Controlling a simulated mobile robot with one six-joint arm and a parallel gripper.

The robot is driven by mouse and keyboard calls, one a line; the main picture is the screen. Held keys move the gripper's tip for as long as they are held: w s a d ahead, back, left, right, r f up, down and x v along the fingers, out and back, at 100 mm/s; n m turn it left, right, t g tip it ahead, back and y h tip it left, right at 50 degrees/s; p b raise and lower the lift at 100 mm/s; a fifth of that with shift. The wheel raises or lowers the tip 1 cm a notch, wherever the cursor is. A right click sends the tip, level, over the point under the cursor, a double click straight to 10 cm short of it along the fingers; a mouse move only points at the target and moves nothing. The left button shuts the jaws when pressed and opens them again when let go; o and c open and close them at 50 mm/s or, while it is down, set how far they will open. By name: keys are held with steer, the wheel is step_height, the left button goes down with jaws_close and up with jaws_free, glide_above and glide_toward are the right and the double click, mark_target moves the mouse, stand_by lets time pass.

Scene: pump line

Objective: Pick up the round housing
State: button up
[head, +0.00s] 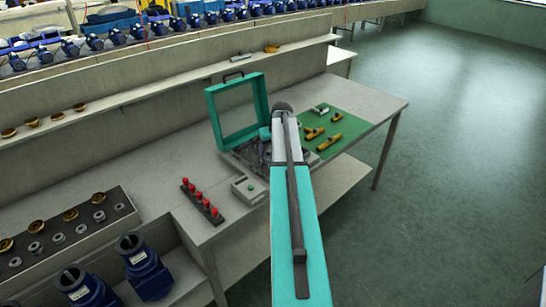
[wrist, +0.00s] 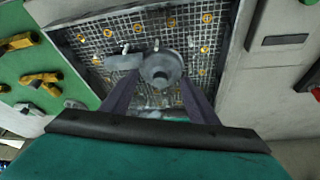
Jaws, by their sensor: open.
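The round housing (wrist: 160,68) is a grey, round metal part with a hole near its front. It lies on the gridded floor of an open case (wrist: 228,62). My gripper (wrist: 159,82) is open, its two dark fingers spread on either side of the housing's near part; I cannot tell whether they touch it. In the head view the case shows by its raised teal lid frame (head: 213,112), and my arm hides the gripper and the housing.
A smaller grey part (wrist: 124,60) lies left of the housing. A green mat (head: 350,127) with brass fittings (head: 329,142) lies right of the case. A grey box (head: 248,190) and a rack of red-topped pieces (head: 202,199) stand left of my arm.

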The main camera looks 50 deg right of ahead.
mark_target(271, 152)
steer(key=shift+c, duration=0.4)
steer(key=shift+a, duration=0.1)
jaws_close()
steer(key=shift+r+b, duration=0.75)
steer(key=shift+r, duration=0.8)
steer(key=shift+s+r, duration=0.15)
steer(key=shift+s, duration=0.05)
steer(key=s+a+b, duration=0.2)
steer(key=s+a, duration=0.2)
steer(key=s, duration=0.2)
steer(key=s+a+r+b, duration=0.1)
steer(key=s+a, duration=0.3)
steer(key=s, duration=0.3)
steer(key=shift+s+r+b, duration=0.15)
steer(key=shift+r+b, duration=0.15)
steer(key=shift+b, duration=0.1)
steer(key=shift+r, duration=0.2)
steer(key=shift+r+p, duration=1.85)
steer(key=shift+r, duration=0.5)
